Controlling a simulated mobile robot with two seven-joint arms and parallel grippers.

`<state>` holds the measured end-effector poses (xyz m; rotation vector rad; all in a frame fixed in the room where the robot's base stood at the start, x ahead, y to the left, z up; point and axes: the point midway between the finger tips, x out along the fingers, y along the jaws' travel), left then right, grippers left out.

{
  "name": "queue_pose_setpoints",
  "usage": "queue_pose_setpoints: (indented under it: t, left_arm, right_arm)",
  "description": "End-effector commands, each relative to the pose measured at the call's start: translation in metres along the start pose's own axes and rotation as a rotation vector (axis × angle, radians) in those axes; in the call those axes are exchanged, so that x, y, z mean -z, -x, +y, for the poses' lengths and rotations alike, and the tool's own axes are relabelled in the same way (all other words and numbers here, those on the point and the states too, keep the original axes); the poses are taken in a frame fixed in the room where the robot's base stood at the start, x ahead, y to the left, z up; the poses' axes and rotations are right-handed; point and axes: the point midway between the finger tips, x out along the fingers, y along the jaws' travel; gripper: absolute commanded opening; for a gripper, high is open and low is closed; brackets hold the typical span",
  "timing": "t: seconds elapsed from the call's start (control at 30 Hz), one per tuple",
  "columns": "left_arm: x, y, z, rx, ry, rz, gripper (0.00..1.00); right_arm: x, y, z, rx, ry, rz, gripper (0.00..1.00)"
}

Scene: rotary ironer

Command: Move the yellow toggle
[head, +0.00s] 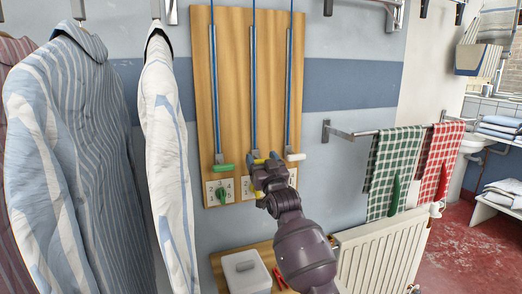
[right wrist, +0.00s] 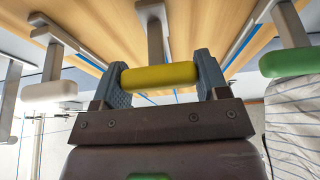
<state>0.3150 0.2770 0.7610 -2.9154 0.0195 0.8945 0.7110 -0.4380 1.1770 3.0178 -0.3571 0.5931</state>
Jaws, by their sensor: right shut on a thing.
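The yellow toggle (right wrist: 160,76) is a short bar on a grey stem, the middle one of three in front of the wooden board (head: 232,70). In the head view only a bit of it (head: 259,161) shows beside my right gripper (head: 267,170). That gripper is shut on the yellow toggle, with one finger at each end of the bar in the right wrist view. The green toggle (head: 222,167) is to its left and the white toggle (head: 295,157) to its right in the head view; both are free. My left gripper is not in view.
Below the toggles are numbered plates, one with a green knob (head: 222,193); my gripper partly hides others. Striped shirts (head: 70,150) hang at left. A rail with green (head: 395,165) and red cloths (head: 441,155), a radiator (head: 385,255) and a white box (head: 247,273) are nearby.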

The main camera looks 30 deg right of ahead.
Motion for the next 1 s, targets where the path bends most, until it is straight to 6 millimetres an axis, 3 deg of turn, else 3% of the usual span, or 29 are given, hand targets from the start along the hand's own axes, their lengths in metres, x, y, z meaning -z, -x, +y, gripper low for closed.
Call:
queue_pose_setpoints:
  t: [0.47, 0.5, 0.6, 0.63, 1.0]
  left_arm:
    - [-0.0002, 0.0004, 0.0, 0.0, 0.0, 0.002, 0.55]
    - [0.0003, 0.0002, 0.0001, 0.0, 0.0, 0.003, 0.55]
    - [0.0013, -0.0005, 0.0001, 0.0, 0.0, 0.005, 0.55]
    - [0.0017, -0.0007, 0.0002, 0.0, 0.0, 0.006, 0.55]
    - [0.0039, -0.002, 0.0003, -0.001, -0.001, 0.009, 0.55]
  right_arm:
    - [-0.0091, 0.0035, -0.0003, 0.0, 0.0, -0.005, 0.25]
    - [-0.0095, 0.0037, -0.0003, 0.0, 0.0, -0.006, 0.74]
    - [-0.0084, 0.0032, -0.0003, 0.0, 0.0, -0.004, 0.89]
    - [-0.0078, 0.003, -0.0002, 0.0, 0.0, -0.003, 0.94]
    - [-0.0053, 0.0069, 0.0001, 0.0, 0.0, 0.002, 0.94]
